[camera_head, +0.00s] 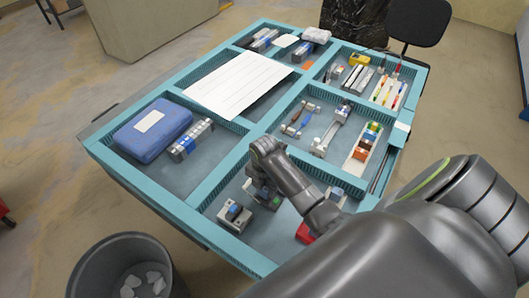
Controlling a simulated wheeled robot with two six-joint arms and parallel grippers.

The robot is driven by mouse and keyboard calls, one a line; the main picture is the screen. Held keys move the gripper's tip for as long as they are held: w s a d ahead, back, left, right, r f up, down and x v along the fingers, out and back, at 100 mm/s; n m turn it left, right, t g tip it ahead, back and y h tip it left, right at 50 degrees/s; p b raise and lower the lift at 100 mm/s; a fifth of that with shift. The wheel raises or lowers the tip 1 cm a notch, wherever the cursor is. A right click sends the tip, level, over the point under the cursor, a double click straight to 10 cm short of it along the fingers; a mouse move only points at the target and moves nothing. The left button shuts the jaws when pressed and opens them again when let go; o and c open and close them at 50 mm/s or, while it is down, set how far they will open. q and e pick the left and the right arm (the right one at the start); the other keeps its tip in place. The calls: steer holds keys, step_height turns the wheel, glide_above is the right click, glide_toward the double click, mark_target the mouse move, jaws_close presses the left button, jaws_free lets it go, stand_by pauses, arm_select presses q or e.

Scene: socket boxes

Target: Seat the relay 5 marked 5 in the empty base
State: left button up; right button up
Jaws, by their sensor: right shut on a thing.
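My right gripper (260,189) reaches in from the right over the front compartment of the teal-edged tray (196,199). It points down and is shut on a small dark block, apparently the relay, mostly hidden by the fingers. No number on it is legible. Another small grey piece (336,195) is partly hidden behind my right arm. A red thing (305,233) shows beside the forearm. I cannot tell which base is empty. My left gripper is not in view.
A blue case (152,128) and a grey module row (192,140) lie in the left compartment. A white sheet (238,84) spans the dividers. Other compartments hold rails, connectors and coloured parts. A bin (122,262) stands at the front left.

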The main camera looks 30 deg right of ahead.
steer(key=shift+f, duration=0.5)
